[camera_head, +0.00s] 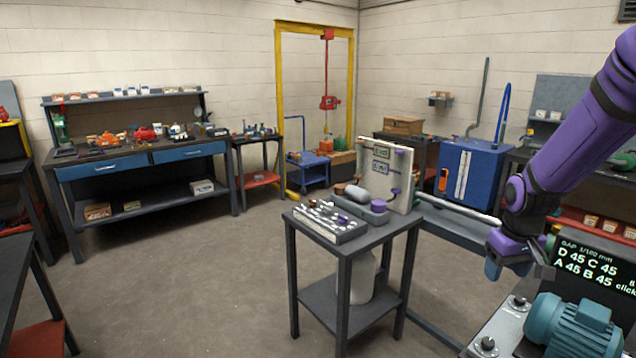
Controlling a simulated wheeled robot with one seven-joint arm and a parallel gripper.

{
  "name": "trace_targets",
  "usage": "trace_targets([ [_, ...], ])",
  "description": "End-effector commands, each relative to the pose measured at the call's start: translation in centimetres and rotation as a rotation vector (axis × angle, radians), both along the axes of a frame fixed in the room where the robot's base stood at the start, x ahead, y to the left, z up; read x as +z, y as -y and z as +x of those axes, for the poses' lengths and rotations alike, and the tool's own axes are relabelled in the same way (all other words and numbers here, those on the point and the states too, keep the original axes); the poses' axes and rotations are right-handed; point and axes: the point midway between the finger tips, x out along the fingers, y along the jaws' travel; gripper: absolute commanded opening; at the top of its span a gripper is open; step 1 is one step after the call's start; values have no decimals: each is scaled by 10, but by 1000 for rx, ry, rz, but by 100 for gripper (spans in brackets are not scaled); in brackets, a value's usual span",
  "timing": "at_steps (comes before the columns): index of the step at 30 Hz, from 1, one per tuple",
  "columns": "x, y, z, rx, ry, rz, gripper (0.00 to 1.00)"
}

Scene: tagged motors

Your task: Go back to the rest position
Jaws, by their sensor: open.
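My purple arm reaches down from the upper right in the head view. My gripper (508,266) is at its lower end, pointing down, open, with nothing seen between its fingers. It is above and left of a teal motor (574,326), which sits on a grey metal bed (492,325) at the lower right. A black display (592,268) is right of my gripper and behind the motor; it reads "GAP 1/100 mm", D 45, C 45, A 45, B 45. My gripper looks apart from the motor.
A light rod (455,208) runs from there toward my wrist. A blue-drawered workbench (130,166) stands at the back left. The floor (200,270) between is clear.

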Motion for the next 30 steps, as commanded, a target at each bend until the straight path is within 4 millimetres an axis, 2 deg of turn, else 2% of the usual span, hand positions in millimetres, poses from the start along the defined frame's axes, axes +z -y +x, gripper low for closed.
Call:
trace_targets([
  [1,17,-6,-7,0,20,-5,59],
  [6,64,-24,-32,-11,72,-12,59],
  [15,131,-54,-90,-28,165,-8,59],
  [24,176,-78,-158,-43,258,17,59],
  [30,192,-89,-203,-50,313,43,59],
])
